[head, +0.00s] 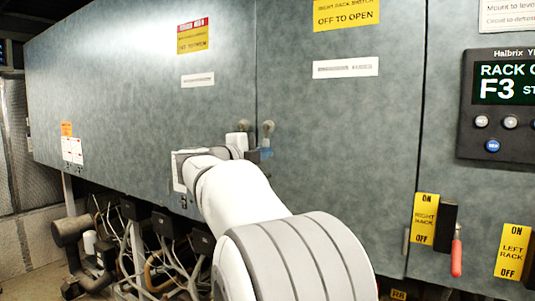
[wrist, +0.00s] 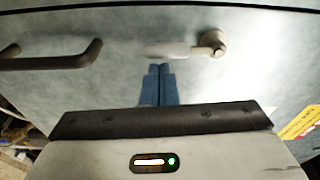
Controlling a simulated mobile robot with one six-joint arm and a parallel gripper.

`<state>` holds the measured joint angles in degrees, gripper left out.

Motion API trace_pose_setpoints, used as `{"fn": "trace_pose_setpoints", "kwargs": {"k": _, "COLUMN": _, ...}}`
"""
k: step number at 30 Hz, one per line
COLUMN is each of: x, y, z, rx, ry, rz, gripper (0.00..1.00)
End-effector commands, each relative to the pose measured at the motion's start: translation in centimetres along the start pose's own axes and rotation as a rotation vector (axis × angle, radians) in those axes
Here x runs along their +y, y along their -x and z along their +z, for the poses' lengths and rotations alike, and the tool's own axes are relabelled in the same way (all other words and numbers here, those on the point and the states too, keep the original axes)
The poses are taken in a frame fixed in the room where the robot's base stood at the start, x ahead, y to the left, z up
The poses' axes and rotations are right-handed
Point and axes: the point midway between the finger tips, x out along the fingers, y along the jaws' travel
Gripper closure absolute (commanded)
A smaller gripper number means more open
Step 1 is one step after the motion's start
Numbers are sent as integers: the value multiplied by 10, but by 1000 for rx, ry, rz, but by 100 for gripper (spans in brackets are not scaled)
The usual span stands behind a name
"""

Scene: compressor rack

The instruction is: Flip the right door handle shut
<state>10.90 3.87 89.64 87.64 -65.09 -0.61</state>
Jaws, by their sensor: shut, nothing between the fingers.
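The right door handle (wrist: 213,42) is a pale lever on a round metal pivot. In the wrist view the lever points left from its pivot, roughly along the door seam. In the head view its knob (head: 268,127) shows just right of the seam, with the lever hanging below it, partly hidden by my arm. My gripper (wrist: 158,68) has its blue fingers together and empty. The fingertips are at the lower edge of the lever, near its free end; whether they touch it I cannot tell. In the head view a bit of blue finger (head: 266,153) shows beside my wrist.
A dark fixed pull bar (wrist: 50,57) stands out from the door left of the lever. A yellow label (wrist: 300,122) is at the right. In the head view, rack switches (head: 447,228) and a display panel (head: 503,95) are at right, pipes (head: 130,240) below left.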

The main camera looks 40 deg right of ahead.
Motion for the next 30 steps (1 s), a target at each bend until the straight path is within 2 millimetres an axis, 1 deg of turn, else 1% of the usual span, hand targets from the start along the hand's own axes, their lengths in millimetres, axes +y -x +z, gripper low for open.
{"fn": "trace_pose_setpoints", "kwargs": {"k": 1, "x": 0, "y": 10, "z": 1, "rx": -3, "ry": -1, "rz": -1, "gripper": 100}}
{"fn": "trace_pose_setpoints", "kwargs": {"k": 6, "x": 0, "y": 42, "z": 1, "rx": 1, "ry": -1, "rz": 0, "gripper": 100}}
{"fn": "trace_pose_setpoints", "kwargs": {"k": 9, "x": 0, "y": 57, "z": 0, "rx": 6, "ry": -2, "rz": 0, "gripper": 100}}
{"fn": "trace_pose_setpoints", "kwargs": {"k": 12, "x": -1, "y": 67, "z": 0, "rx": 10, "ry": -2, "rz": 0, "gripper": 100}}
{"fn": "trace_pose_setpoints", "kwargs": {"k": 17, "x": -1, "y": 75, "z": 0, "rx": 14, "ry": -1, "rz": 1, "gripper": 100}}
{"fn": "trace_pose_setpoints", "kwargs": {"k": 30, "x": -1, "y": 75, "z": 0, "rx": 15, "ry": -1, "rz": 1, "gripper": 100}}
